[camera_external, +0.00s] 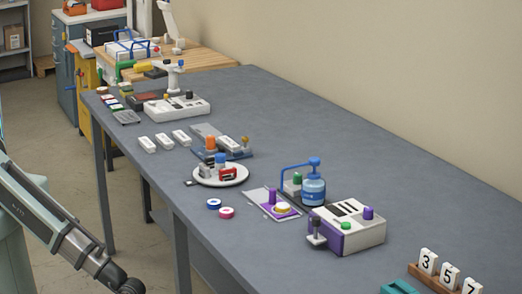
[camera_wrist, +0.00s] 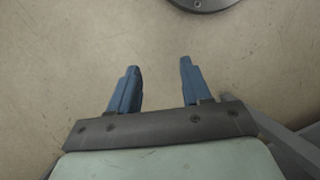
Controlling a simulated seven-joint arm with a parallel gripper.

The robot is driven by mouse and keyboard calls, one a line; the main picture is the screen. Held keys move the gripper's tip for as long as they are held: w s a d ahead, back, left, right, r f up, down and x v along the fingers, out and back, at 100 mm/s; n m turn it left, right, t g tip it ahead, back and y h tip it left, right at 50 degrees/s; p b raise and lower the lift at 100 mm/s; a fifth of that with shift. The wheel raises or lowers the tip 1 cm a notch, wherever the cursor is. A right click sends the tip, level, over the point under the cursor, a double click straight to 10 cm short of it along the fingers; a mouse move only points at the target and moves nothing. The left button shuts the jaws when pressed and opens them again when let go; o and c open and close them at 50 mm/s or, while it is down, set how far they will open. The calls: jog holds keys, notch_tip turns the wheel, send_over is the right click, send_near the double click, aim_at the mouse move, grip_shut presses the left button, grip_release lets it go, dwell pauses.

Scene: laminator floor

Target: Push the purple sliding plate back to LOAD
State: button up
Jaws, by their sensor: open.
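The purple sliding plate (camera_external: 276,213) shows in the external view on a flat light base (camera_external: 258,200) towards the front middle of the long grey table. A purple knob (camera_external: 271,196) stands at its back and a round white and yellow piece (camera_external: 283,208) sits on it. The lettering there is too small to read, so I cannot tell which position is marked LOAD. My gripper (camera_wrist: 157,82) is open and empty in the wrist view, over bare floor. In the external view my arm is at the lower left, beside the table and well apart from the plate.
A white and purple machine (camera_external: 347,228) stands right of the plate, and a blue press (camera_external: 313,188) just behind it. Number tiles (camera_external: 450,276) stand at the front right.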

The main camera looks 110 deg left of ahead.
jog(key=w+d+r+n+t+h, duration=0.3)
jog(key=w+r+n, duration=0.5)
jog(key=w+r, duration=2.3)
jog(key=w+d+r+m+t, duration=0.15)
jog(key=w+r, duration=0.45)
jog(key=r, duration=0.7)
jog(key=w+r+m+t+y, duration=0.1)
jog(key=w+r+m+t, duration=0.15)
jog(key=w+r, duration=0.75)
jog(key=w+d+r+m+t, duration=0.1)
jog(key=w+r+m+t, duration=0.1)
jog(key=r, duration=1.5)
jog(key=n+g+y, duration=0.4)
jog(key=n, duration=1.6)
send_over(272, 189)
notch_tip(272, 189, down, 18)
notch_tip(272, 189, down, 13)
jog(key=shift+f, duration=0.2)
